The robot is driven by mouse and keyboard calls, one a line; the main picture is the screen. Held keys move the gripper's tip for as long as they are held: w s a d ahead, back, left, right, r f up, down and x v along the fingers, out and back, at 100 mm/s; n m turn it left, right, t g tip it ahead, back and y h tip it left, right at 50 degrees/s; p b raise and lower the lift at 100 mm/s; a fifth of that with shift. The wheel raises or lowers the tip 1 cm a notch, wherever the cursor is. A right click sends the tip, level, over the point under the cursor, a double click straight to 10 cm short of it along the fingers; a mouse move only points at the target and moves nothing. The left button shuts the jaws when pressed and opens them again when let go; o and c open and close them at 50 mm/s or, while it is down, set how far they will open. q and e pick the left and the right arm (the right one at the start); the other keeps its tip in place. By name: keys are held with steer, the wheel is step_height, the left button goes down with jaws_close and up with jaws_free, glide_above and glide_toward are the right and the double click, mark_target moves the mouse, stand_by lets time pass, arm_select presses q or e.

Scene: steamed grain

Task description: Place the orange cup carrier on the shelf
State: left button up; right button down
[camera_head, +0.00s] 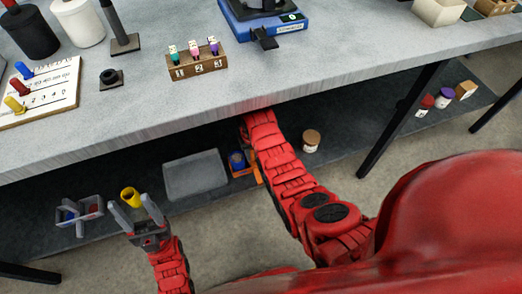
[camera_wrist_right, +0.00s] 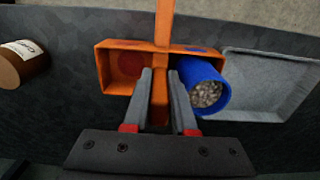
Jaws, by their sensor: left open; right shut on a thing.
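The orange cup carrier (camera_wrist_right: 120,86) fills the middle of the right wrist view, with an upright orange handle. A blue cup (camera_wrist_right: 205,88) with grainy contents sits in one compartment; the other compartment is empty, with a dark red disc on its floor. My right gripper (camera_wrist_right: 160,78) is shut on the handle. In the head view the carrier (camera_head: 246,178) shows partly behind my right arm at the lower shelf (camera_head: 330,152), under the table; I cannot tell if it touches the shelf. My left gripper (camera_head: 138,212) is open and empty in front of the shelf, near a yellow cup (camera_head: 131,197).
A grey tray (camera_head: 195,176) lies left of the carrier, and a brown jar (camera_head: 311,141) stands right of it. A grey carrier (camera_head: 79,211) is at the far left. The tabletop (camera_head: 150,105) overhangs the shelf.

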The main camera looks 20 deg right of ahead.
steer(key=w+d, duration=0.1)
steer(key=w+d+b, duration=0.1)
steer(key=w+d, duration=0.1)
steer(key=d, duration=0.1)
steer(key=shift+w+f, duration=0.1)
steer(key=shift+f, duration=0.25)
steer(key=shift+w+d+b, duration=0.3)
steer(key=shift+d+b, duration=0.05)
steer(key=shift+b, duration=0.05)
steer(key=shift+w+d+f+b, duration=0.1)
steer(key=shift+f+b, duration=1.1)
steer(key=shift+f, duration=0.5)
steer(key=shift+f, duration=0.25)
steer(key=c, duration=0.7)
jaws_free()
steer(key=shift+r, duration=0.1)
